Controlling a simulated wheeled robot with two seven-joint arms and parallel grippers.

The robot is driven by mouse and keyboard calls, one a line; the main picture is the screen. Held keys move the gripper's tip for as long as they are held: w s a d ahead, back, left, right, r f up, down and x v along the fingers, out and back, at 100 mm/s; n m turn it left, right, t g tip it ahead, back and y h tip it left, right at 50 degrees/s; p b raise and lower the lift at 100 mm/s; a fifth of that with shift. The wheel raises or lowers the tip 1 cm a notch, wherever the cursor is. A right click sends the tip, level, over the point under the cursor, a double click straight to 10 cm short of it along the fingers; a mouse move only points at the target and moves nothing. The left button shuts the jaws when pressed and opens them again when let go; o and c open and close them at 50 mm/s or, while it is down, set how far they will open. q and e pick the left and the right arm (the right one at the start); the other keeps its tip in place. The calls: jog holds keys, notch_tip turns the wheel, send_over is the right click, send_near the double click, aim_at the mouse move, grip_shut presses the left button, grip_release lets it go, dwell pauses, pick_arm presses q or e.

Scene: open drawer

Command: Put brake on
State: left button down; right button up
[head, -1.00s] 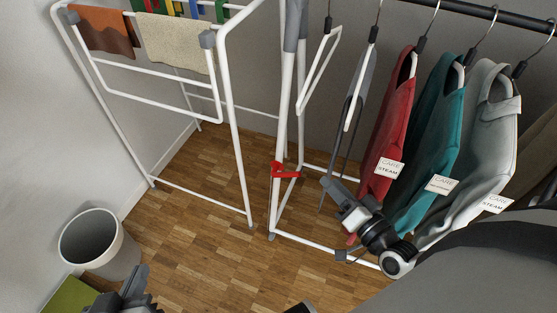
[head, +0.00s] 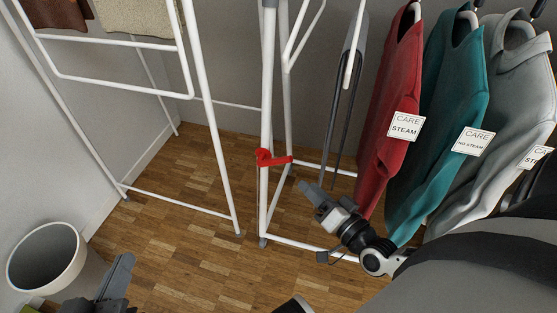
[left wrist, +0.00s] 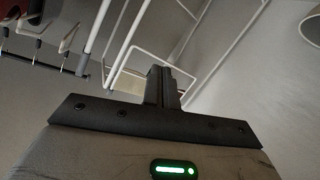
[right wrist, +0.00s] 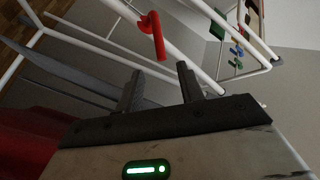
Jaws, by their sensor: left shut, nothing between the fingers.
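The red brake lever (head: 270,158) is on a white upright post of the garment rack. In the head view, its arm points right, roughly level. In the right wrist view the red lever (right wrist: 155,38) shows beyond the fingertips, near the top. My right gripper (head: 308,188) is to the right of the lever and a little below it in the head view, apart from it. In the right wrist view its two fingers (right wrist: 157,80) stand apart with nothing between them. My left gripper (head: 122,268) is low at the left, shut and empty; it also shows in the left wrist view (left wrist: 160,75).
A white drying rack (head: 200,97) with cloths stands left of the post. Red (head: 392,90), teal (head: 440,120) and grey garments hang at the right, close to my right arm. A white bin (head: 45,262) stands at the lower left. Wooden floor (head: 175,225) is clear between.

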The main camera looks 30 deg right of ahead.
jog(key=w+b, duration=0.1)
jog(key=w, duration=0.3)
jog(key=w+b, duration=0.1)
jog(key=w, duration=0.3)
jog(key=w+b, duration=0.1)
jog(key=w, duration=0.4)
jog(key=shift+w+a, duration=0.1)
jog(key=shift+a, duration=0.3)
pick_arm(q)
jog(key=shift+w+d+r+n+t+h, duration=0.1)
jog(key=shift+d+r+n+t+h, duration=0.3)
jog(key=shift+d+r+n+h, duration=0.15)
pick_arm(e)
jog(key=shift+w, duration=0.1)
pick_arm(q)
jog(key=shift+a, duration=0.1)
pick_arm(e)
jog(key=shift+c, duration=0.4)
grip_shut()
pick_arm(q)
jog(key=shift+r, duration=0.1)
